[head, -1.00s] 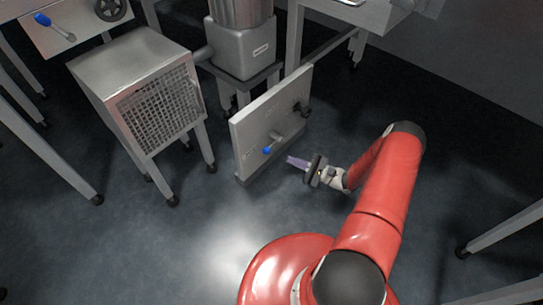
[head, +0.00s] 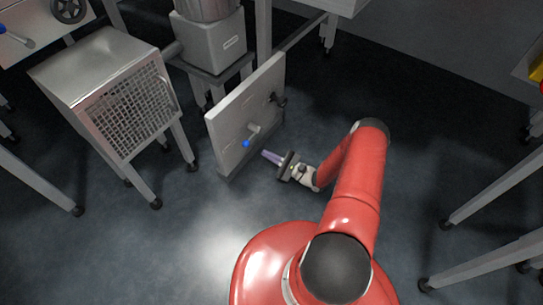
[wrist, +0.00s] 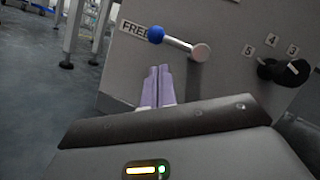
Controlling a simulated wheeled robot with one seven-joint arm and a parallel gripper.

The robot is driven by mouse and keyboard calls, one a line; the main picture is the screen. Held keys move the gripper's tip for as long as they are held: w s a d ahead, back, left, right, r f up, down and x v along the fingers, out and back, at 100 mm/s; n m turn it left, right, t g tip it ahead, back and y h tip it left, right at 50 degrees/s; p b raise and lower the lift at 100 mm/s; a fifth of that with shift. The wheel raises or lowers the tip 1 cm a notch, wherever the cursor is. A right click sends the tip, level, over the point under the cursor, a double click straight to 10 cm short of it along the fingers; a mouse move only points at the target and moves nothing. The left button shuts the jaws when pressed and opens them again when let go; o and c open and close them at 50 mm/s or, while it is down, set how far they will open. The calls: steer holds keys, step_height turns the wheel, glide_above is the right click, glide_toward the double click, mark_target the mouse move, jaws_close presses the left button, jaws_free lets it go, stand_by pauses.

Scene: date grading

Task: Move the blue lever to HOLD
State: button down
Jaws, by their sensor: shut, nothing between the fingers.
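The lever's blue knob (wrist: 156,34) sits at the end of a short metal arm running right to a round pale hub (wrist: 201,52) on an upright grey panel (head: 228,120). The knob is beside the FREE label (wrist: 132,30). No HOLD label is legible. In the head view the blue knob (head: 246,144) is at the panel's lower left, below its hub. My gripper (head: 266,154) is shut and empty, its pale purple fingers pointing at the panel just right of the knob. In the wrist view the fingertips (wrist: 158,71) appear just below the knob, with a gap visible.
A black dial (head: 277,99) with numbers around it is on the panel's right part. A metal cabinet with a mesh front (head: 127,118) stands left of the panel. Another lever and a handwheel (head: 68,9) are at the upper left. Table legs stand at the right; the front floor is clear.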

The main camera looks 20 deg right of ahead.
steer(key=x, duration=0.6)
steer(key=shift+a, duration=0.2)
